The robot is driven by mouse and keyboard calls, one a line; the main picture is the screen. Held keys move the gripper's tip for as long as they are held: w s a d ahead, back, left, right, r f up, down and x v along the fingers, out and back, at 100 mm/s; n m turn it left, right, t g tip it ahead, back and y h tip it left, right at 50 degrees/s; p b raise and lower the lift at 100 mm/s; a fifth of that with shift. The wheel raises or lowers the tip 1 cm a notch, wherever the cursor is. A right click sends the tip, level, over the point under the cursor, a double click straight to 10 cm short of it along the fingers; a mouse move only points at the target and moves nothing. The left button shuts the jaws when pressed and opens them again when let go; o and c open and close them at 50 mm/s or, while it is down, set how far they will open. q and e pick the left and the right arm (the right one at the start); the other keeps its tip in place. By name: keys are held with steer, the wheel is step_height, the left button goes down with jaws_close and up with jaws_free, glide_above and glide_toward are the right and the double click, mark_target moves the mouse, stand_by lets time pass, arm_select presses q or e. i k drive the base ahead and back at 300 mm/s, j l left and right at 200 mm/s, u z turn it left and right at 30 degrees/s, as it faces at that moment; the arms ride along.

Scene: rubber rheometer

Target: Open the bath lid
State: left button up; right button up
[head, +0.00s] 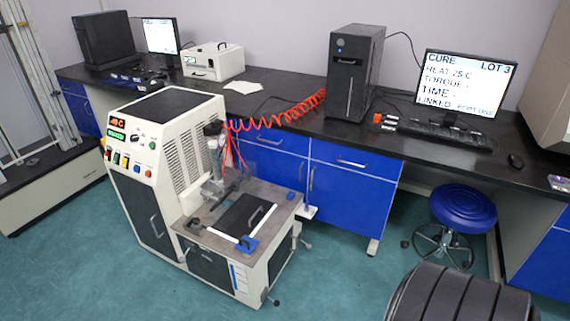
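The bath lid appears to be the black flat panel (240,217) with a bar handle, set in the deck (277,191) of the cream floor-standing machine (150,160). It lies flat and looks shut. White strips and a blue block (248,244) sit along its front edge. A metal column fixture (214,170) with thin red tubes stands on the deck behind the lid. Neither of my grippers is in view.
A black bench (290,120) with blue cabinets runs behind the machine, joined by a coiled red hose (285,117). A blue stool (463,207) stands at right. A dark ribbed object (460,297) fills the bottom right. Green floor is clear in front of the machine.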

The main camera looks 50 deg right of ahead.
mark_target(240, 219)
steer(key=z, duration=1.15)
